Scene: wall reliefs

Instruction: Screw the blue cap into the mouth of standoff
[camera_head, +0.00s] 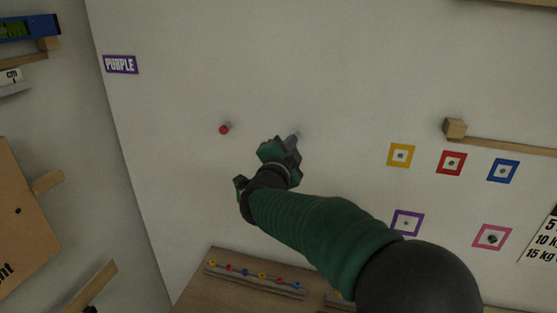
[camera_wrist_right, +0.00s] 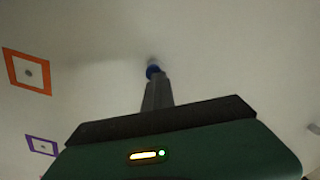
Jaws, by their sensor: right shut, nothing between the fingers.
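My right gripper (camera_head: 292,143) reaches up to the pale wall in the middle of the head view. Its fingers are shut with nothing between them. In the right wrist view the blue cap (camera_wrist_right: 152,71) shows just beyond the dark fingertips (camera_wrist_right: 155,92), against the wall side. A pale standoff (camera_wrist_right: 152,62) shows faintly behind the cap; how deep the cap sits in its mouth cannot be told. In the head view the cap is hidden by the gripper. My left gripper is not in view.
A red-ended standoff (camera_head: 224,129) sticks out left of my gripper. Coloured square frames, such as the yellow one (camera_head: 400,155), lie to the right. A wooden block (camera_head: 454,128) with a rail juts out there. A rack of small coloured pieces (camera_head: 255,278) is below.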

